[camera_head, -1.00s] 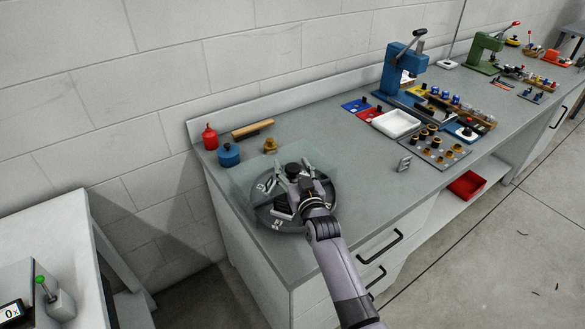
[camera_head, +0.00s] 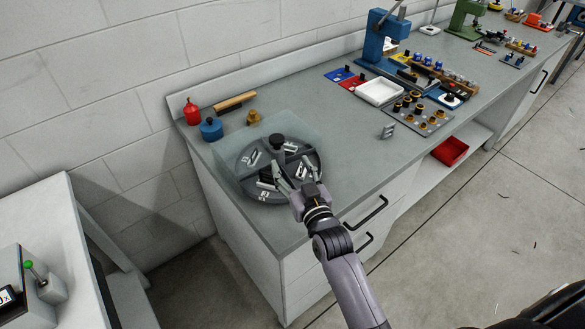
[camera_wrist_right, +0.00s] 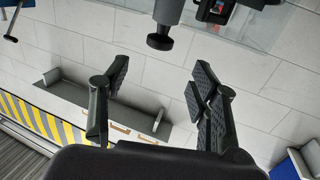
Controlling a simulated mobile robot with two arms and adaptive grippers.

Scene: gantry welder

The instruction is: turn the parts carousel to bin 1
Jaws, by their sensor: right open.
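The parts carousel (camera_head: 243,180) is a round dark grey tray with divided compartments at the near left corner of the bench. A black knob (camera_head: 277,142) stands up from it. Small light and dark parts lie in the compartments, and white number labels are too small to read surely. My right gripper (camera_head: 294,166) is over the carousel's front right part. Its fingers are spread with nothing seen between them, and the knob is beyond the fingertips. In the right wrist view the open fingers (camera_wrist_right: 160,75) show, but not the carousel for sure. My left gripper is not in view.
A clear guard (camera_head: 222,170) stands around the carousel's back left. A red bottle (camera_head: 193,113), blue canister (camera_head: 211,129), brass piece (camera_head: 254,117) and wooden-handled brush (camera_head: 235,101) sit behind. A small grey block (camera_head: 388,131) and blue press (camera_head: 385,40) are to the right.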

